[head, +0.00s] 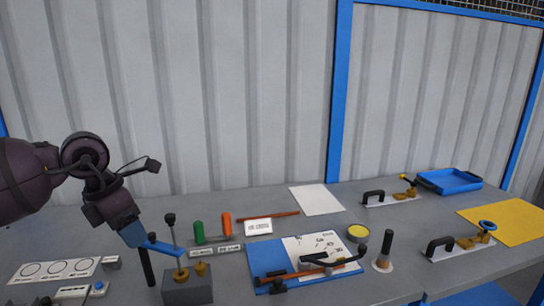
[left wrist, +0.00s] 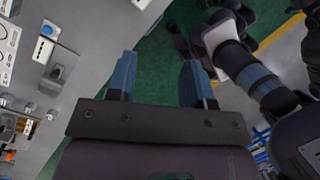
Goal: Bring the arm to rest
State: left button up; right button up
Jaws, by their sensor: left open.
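My left arm comes in from the left in the head view. Its gripper (head: 152,246) hangs over the left part of the bench, near a grey block with brass-coloured fittings (head: 187,288). In the left wrist view the two blue fingers of the gripper (left wrist: 158,78) stand wide apart. Nothing is between them but the green floor below. I cannot tell from the head view how high the fingers are above the bench. My right gripper does not show in either view.
The grey bench (head: 335,212) holds a blue board (head: 258,262) with a paper and dark clamps, green (head: 199,233) and orange (head: 227,224) handles, a blue tray (head: 450,181) and a yellow sheet (head: 510,222). A corrugated wall (head: 250,90) stands behind. Air above the bench centre is clear.

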pick_arm(q)
jog(key=w+d+r+n+t+h, duration=0.1)
jog(key=d+r+n+t+h, duration=0.15)
jog(key=d+r+h, duration=0.4)
jog(key=w+d+r+n+t+h, duration=0.1)
jog(key=d+r+n+t+h, duration=0.2)
jog(key=d+h, duration=0.6)
jog(key=a+f+n+t+y, duration=0.5)
jog(key=f+n+y, duration=0.1)
jog(key=f+n, duration=0.7)
jog(key=a+f+n+t+y, duration=0.6)
jog(key=f+n, duration=0.5)
jog(key=n, duration=0.4)
jog(key=s+a+f+n+g+y, duration=0.2)
jog(key=s+f+n, duration=0.3)
jog(key=s+f, duration=0.6)
jog(key=s+a+f+n+g+y, duration=0.3)
jog(key=s+f+n+g+y, duration=0.1)
jog(key=s+f, duration=0.8)
jog(key=shift+s+a+f+n, duration=0.15)
jog(key=shift+s+f+n, duration=0.15)
jog(key=shift+s+n, duration=0.45)
jog(key=shift+s+y, duration=0.25)
